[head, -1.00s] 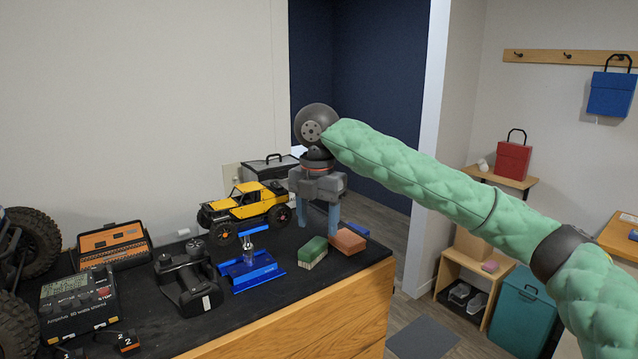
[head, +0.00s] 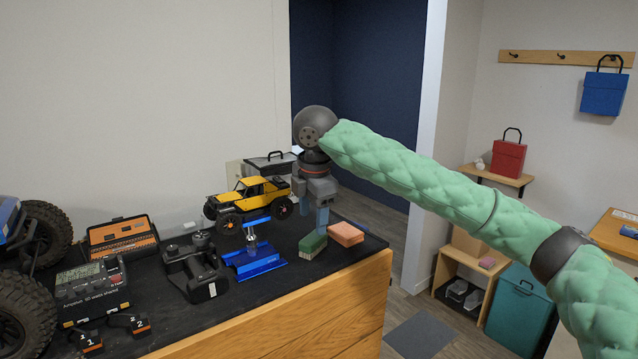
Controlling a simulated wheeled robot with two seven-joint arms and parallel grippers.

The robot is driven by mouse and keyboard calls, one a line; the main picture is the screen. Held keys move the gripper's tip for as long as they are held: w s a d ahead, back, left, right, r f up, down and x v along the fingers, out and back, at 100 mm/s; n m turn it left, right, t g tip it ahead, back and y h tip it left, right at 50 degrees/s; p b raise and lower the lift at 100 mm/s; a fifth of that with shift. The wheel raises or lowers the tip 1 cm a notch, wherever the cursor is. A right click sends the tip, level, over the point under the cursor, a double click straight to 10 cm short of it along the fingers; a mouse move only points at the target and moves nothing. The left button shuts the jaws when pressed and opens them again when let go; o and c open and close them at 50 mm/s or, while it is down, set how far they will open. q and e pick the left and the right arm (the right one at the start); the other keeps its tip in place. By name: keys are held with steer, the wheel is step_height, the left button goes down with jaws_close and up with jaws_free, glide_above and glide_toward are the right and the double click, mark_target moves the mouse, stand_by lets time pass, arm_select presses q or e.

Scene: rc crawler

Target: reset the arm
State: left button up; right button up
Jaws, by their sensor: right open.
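My right gripper (head: 316,215) points down over the right end of the black bench top, with its blue fingers behind the brush and the orange block. It is open, and I see nothing between its fingers. The green quilted sleeve of my right arm (head: 430,180) reaches in from the right edge. The yellow crawler (head: 248,203) stands just left of the gripper, apart from it. A green-topped brush (head: 312,245) and an orange block (head: 346,234) lie in front of the gripper. My left gripper is not in view.
The bench (head: 290,305) holds a blue stand (head: 254,260), a black transmitter (head: 194,272), a charger (head: 92,292), an orange-and-black case (head: 122,242) and a large-wheeled vehicle (head: 22,285) at left. A grey toolbox (head: 270,168) is behind the crawler. A low shelf and teal bin (head: 519,308) stand right.

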step_height(320, 180, up, 13)
steer(key=w+a+m+t+y, duration=0.1)
steer(key=a+m+t+y, duration=0.15)
steer(key=m+t, duration=0.7)
steer(key=s+d+f+m+g+h, duration=0.1)
steer(key=s+d+f+m, duration=0.4)
steer(key=f, duration=0.8)
steer(key=s+d+f+m, duration=0.2)
steer(key=d+f, duration=0.4)
steer(key=f, duration=0.7)
steer(key=s+d+f+m+g+h, duration=0.1)
steer(key=s+d+f+m, duration=0.4)
steer(key=f, duration=0.9)
steer(key=s+d+f+g, duration=0.2)
steer(key=s+f, duration=0.5)
steer(key=f, duration=0.2)
steer(key=s+d+f+g, duration=0.2)
steer(key=s+f, duration=0.5)
steer(key=f, duration=0.2)
steer(key=s+f+g, duration=0.2)
steer(key=s+f, duration=0.3)
steer(key=s, duration=0.4)
steer(key=s+f+g, duration=0.2)
steer(key=s+f, duration=0.4)
steer(key=s, duration=0.3)
steer(key=shift+s+a+f, duration=0.15)
steer(key=shift+s+f, duration=0.15)
steer(key=shift+s, duration=0.1)
steer(key=shift+m, duration=0.25)
